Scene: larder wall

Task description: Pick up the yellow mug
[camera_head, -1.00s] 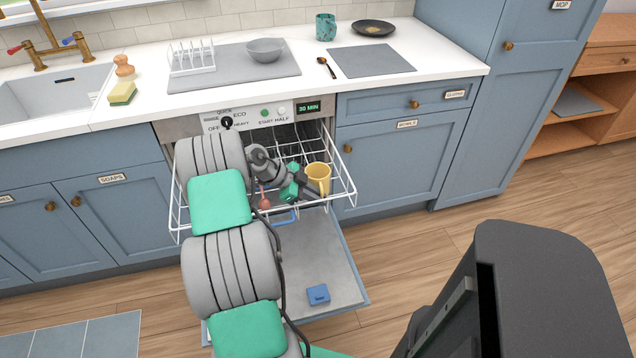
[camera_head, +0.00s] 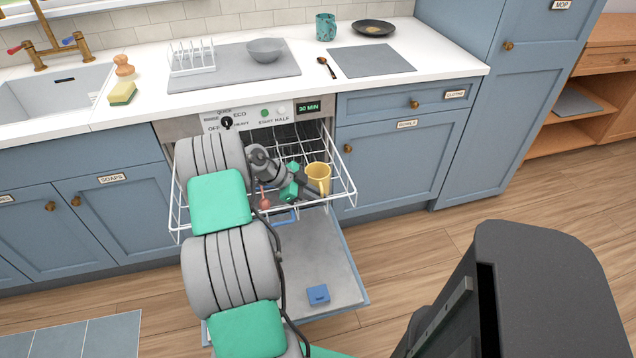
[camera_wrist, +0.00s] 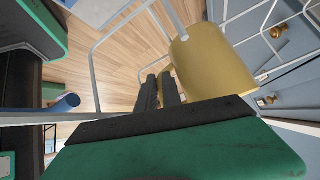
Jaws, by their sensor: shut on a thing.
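The yellow mug (camera_head: 318,177) stands upright at the right side of the pulled-out upper dishwasher rack (camera_head: 350,192). In the wrist view the yellow mug (camera_wrist: 212,68) fills the upper middle, just beyond my fingers. My gripper (camera_head: 306,190) reaches it from the left, its fingertips at the mug's near left side. In the wrist view my gripper (camera_wrist: 160,90) has its dark fingers close together at the mug's edge, shut on the mug. Exactly where the fingers meet the mug is partly hidden.
White rack wires surround the mug. The dishwasher door (camera_head: 325,262) hangs open below, with a blue tablet-like block (camera_head: 318,294) on it. A reddish utensil (camera_head: 264,198) is in the rack left of my gripper. The counter (camera_head: 440,55) above has free room at right.

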